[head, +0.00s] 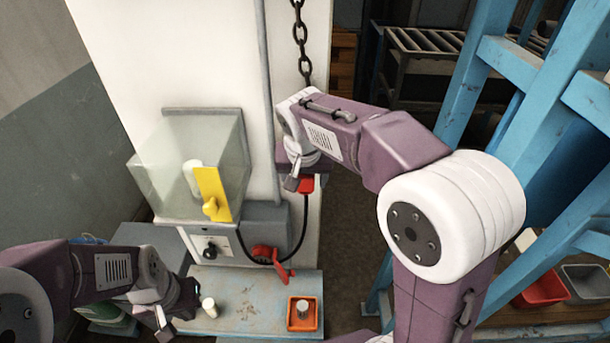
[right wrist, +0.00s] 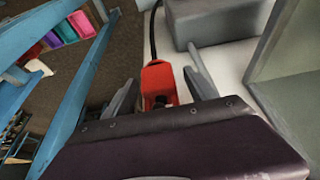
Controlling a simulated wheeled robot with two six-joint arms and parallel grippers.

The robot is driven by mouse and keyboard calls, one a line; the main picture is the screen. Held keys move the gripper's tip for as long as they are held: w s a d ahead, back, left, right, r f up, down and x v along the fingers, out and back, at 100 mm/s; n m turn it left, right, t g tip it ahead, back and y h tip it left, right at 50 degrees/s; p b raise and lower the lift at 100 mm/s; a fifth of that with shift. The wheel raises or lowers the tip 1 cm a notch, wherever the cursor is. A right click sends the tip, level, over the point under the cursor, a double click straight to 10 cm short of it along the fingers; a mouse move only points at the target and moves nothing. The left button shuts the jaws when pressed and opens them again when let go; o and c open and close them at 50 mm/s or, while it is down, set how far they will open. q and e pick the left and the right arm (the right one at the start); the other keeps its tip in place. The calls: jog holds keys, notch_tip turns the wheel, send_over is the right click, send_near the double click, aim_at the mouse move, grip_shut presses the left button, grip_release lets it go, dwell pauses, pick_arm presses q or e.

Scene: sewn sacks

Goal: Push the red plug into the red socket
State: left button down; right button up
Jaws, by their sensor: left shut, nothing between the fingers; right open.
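The red plug (head: 306,185) is at the end of a black cable beside the white column in the head view. In the right wrist view the red plug (right wrist: 158,76) lies between the fingers of my open right gripper (right wrist: 162,82), with its cable leading away at the top. My right gripper (head: 293,182) partly hides it in the head view; I cannot tell whether a finger touches it. A red fitting (head: 266,252), apparently the red socket, with a slanted red flap, is lower on the machine's front. My left gripper (head: 163,326) is shut and empty at the lower left.
A clear box (head: 190,160) with a yellow handle (head: 211,208) stands above a control panel with a black knob (head: 210,250). A white cylinder (head: 209,308) and an orange tray (head: 302,326) are on the bench. Blue racking (head: 535,110) stands at the right.

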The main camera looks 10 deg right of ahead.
jog(key=shift+w+f, duration=0.2)
jog(key=shift+w, duration=0.05)
jog(key=shift+s+r, duration=0.15)
jog(key=shift+s, duration=0.35)
jog(key=shift+c, duration=1.3)
jog(key=shift+w, duration=0.2)
jog(key=c, duration=1.1)
